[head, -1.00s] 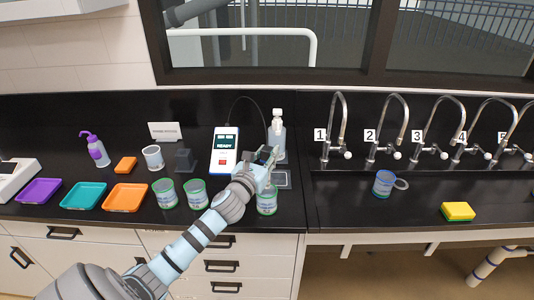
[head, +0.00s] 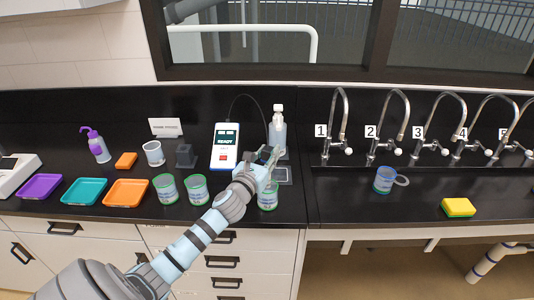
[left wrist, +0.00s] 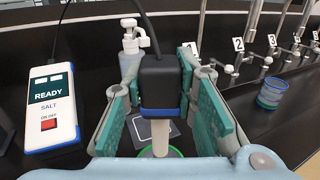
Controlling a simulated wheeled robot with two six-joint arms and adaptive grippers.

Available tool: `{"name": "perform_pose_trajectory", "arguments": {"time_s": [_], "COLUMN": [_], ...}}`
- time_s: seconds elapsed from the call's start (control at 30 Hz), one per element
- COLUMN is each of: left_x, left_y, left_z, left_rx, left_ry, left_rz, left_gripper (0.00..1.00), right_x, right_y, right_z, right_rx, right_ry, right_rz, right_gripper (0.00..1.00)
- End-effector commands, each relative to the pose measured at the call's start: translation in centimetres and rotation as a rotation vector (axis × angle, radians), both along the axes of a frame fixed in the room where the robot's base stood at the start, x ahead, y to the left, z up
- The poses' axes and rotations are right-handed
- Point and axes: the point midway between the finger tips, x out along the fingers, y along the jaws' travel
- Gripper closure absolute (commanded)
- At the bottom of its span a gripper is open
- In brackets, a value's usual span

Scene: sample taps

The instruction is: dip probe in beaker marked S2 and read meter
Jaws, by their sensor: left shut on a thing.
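My left gripper (head: 268,162) is shut on the probe (left wrist: 162,85), a black block with a blue band and a pale rod, cable running up. In the left wrist view the rod points down at a green-rimmed beaker (left wrist: 147,153); I cannot tell whether its tip is inside. In the head view this beaker (head: 268,201) stands under my gripper. Two more green-rimmed beakers (head: 166,190) (head: 196,190) stand to the left. Their marks are too small to read. The white and blue meter (head: 225,147) shows READY, and SALT is printed below in the left wrist view (left wrist: 50,105). My right gripper is out of view.
Coloured trays (head: 125,193), a white cup (head: 153,153) and a black stand (head: 185,156) are left.

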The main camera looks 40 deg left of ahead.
Motion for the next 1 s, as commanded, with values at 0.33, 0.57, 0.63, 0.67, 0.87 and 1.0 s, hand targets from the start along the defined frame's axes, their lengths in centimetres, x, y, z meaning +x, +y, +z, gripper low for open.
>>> {"name": "perform_pose_trajectory", "arguments": {"time_s": [0.33, 0.57, 0.63, 0.67, 0.87, 1.0], "left_x": [0.0, -0.1, -0.1, -0.1, -0.1, -0.2], "left_y": [0.0, 0.0, 0.0, 0.0, 0.0, 0.0], "left_z": [-1.2, -3.0, -3.6, -3.8, -5.2, -6.3], "left_rx": [-0.001, 0.0, -0.001, -0.001, 0.0, 0.0], "left_ry": [0.0, 0.001, 0.001, 0.001, 0.0, 0.0], "left_rz": [-0.001, 0.0, 0.0, 0.0, -0.001, 0.0], "left_gripper": [0.99, 0.99, 0.99, 0.99, 0.99, 0.99], "right_x": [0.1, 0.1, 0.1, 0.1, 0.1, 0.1], "right_y": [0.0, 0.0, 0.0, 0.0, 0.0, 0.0], "right_z": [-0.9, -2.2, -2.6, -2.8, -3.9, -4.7], "right_rx": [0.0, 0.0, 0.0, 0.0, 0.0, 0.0], "right_ry": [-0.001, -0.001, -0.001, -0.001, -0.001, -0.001], "right_rz": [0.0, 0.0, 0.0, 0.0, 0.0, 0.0], "right_gripper": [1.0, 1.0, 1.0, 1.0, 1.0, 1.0]}}
